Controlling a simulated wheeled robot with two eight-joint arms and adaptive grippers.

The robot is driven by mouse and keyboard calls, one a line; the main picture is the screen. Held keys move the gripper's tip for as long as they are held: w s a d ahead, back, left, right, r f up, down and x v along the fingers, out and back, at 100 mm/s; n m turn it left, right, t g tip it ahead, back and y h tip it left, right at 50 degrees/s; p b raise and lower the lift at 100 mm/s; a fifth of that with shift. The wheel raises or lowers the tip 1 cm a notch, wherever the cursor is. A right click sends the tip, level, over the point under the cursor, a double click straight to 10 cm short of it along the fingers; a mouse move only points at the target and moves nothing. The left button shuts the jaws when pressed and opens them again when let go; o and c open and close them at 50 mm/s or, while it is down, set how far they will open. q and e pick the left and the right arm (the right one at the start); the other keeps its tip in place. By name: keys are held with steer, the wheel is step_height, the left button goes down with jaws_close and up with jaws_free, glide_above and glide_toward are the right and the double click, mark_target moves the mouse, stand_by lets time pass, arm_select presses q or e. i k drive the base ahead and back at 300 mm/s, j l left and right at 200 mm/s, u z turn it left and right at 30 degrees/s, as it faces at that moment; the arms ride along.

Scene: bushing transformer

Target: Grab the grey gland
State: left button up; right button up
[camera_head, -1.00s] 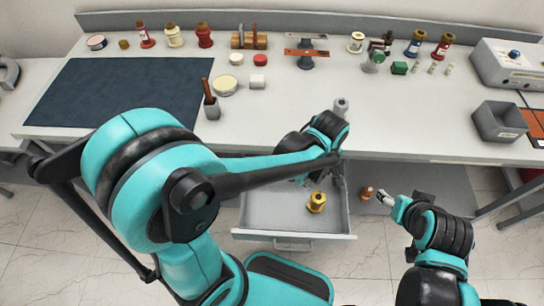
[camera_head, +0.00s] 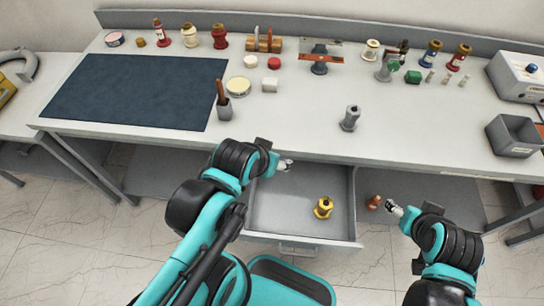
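A grey gland (camera_head: 350,118), a small upright cylinder on a wider foot, stands on the bench near its front edge. My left gripper (camera_head: 285,165) is at the bench's front edge, over the back left of the open drawer, left of and nearer than the gland and apart from it. Its fingers are too small to judge their opening. My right gripper (camera_head: 392,206) is right of the drawer, with its fingers close to a reddish-brown piece (camera_head: 374,202). I cannot tell whether it holds that piece.
The open drawer (camera_head: 275,222) holds a yellow gland-like part (camera_head: 323,207). A cup with a brown handle (camera_head: 223,106) stands left on the bench, near a dark mat (camera_head: 135,92). A grey bin (camera_head: 513,136) is at the right. The bench around the gland is clear.

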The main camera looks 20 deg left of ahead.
mark_target(350, 120)
steer(key=i+l+u, duration=0.2)
steer(key=l, duration=0.2)
steer(key=i+l+u, duration=0.1)
steer(key=l+u, duration=0.15)
steer(key=l, duration=0.2)
steer(key=i+l+u, duration=0.2)
steer(key=l, duration=0.25)
steer(key=k+j, duration=0.05)
steer(key=k, duration=0.05)
